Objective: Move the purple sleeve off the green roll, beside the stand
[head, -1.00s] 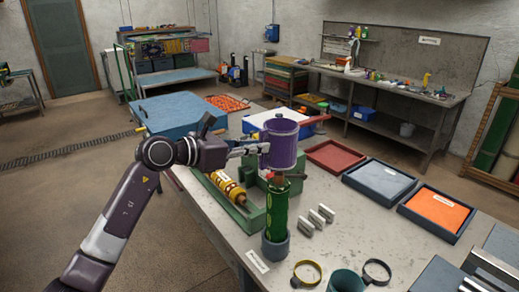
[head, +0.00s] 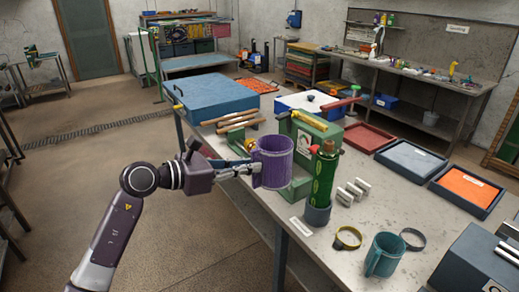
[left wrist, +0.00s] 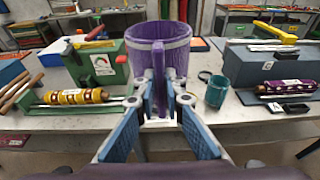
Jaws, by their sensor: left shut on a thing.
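The purple sleeve (head: 272,160) is held up by my left gripper (head: 240,167), off the green roll and to its left in the head view. In the left wrist view the sleeve (left wrist: 172,50) is upright, with its handle between the fingers of my left gripper (left wrist: 158,100). The green roll (head: 325,172) stands upright in its grey stand (head: 317,214) at the table's front edge. In the left wrist view I cannot make out the roll, which may be behind the sleeve. My right gripper is in neither view.
A teal mug (head: 383,255) and a yellow ring (head: 347,238) lie right of the stand. Small metal blocks (head: 353,191) stand behind it. A green machine with a yellow roller (left wrist: 75,97) sits behind the sleeve. Trays (head: 411,161) line the table further right.

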